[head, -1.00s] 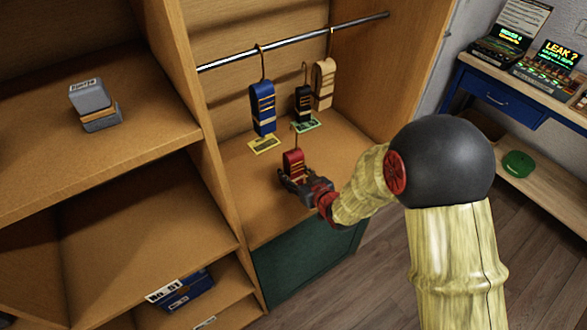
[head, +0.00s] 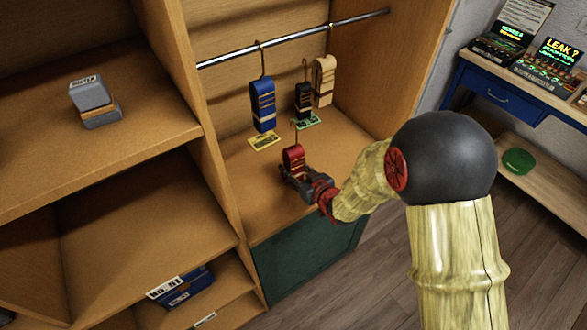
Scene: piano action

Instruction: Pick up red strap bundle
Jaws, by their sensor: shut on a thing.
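The red strap bundle (head: 293,158) is in the open cabinet bay, near its front, with a thin hook rising from its top. My gripper (head: 294,174) is shut on the lower part of the red strap bundle. The fingers hide the bundle's bottom, so I cannot tell whether it touches the shelf. The bundle looks upright, and its hook stands clear of the rail.
A metal rail (head: 290,40) crosses the bay. A blue strap bundle (head: 262,105), a black one (head: 304,100) and a tan one (head: 324,82) hang behind the red one. A yellow card (head: 264,141) and a green card (head: 309,122) lie on the bay shelf (head: 250,190).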

